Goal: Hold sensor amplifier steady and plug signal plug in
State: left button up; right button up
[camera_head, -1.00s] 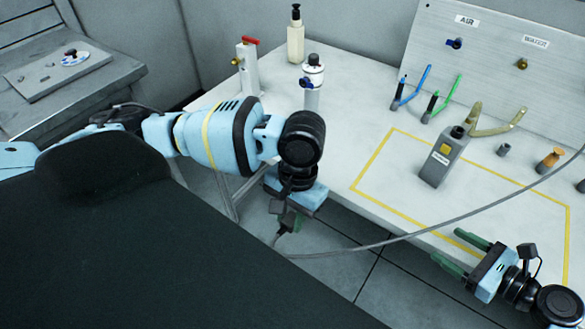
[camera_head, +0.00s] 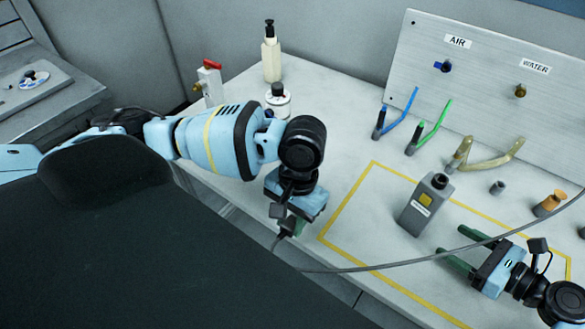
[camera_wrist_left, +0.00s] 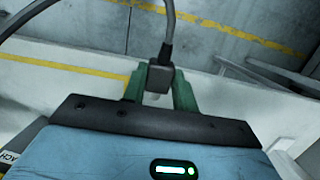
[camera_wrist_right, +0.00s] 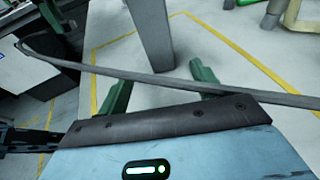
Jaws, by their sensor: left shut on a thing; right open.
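The sensor amplifier (camera_head: 425,210), a grey box with a yellow patch and a dark socket on top, stands upright on the table inside the yellow outline. My left gripper (camera_head: 292,226) is shut on the dark signal plug (camera_wrist_left: 155,76), left of the amplifier near the table's front edge. A grey cable (camera_head: 375,267) runs from the plug to the right. My right gripper (camera_head: 464,250) is open and empty, its fingers pointing toward the amplifier but apart from it. In the right wrist view the amplifier (camera_wrist_right: 150,35) is ahead, with the cable crossing before it.
Blue, green and tan hoses (camera_head: 485,158) stand behind the amplifier, below a panel (camera_head: 490,75) labelled AIR and WATER. An orange-topped fitting (camera_head: 549,204) is at the right. A pump bottle (camera_head: 271,55) and a red-handled valve (camera_head: 210,80) stand at the back left.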

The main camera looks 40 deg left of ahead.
aim_at(287, 236)
pick_arm(q)
jog(key=shift+g, duration=0.4)
jog(key=b+x, duration=0.2)
jog(key=x, duration=0.3)
jog(key=shift+w+a, duration=0.1)
jog(key=shift+a, duration=0.05)
pick_arm(e)
jog(key=x, duration=0.6)
jog(key=shift+d+f, duration=0.1)
jog(key=shift+f, duration=0.1)
jog(key=x, duration=0.2)
jog(key=shift+w+a+r, duration=0.1)
jog(key=shift+w+a, duration=0.05)
jog(key=shift+a, duration=0.2)
pick_arm(q)
jog(key=shift+f, duration=0.1)
pick_arm(e)
jog(key=shift+w+a, duration=0.2)
jog(key=shift+a, duration=0.45)
jog(key=shift+c, duration=0.3)
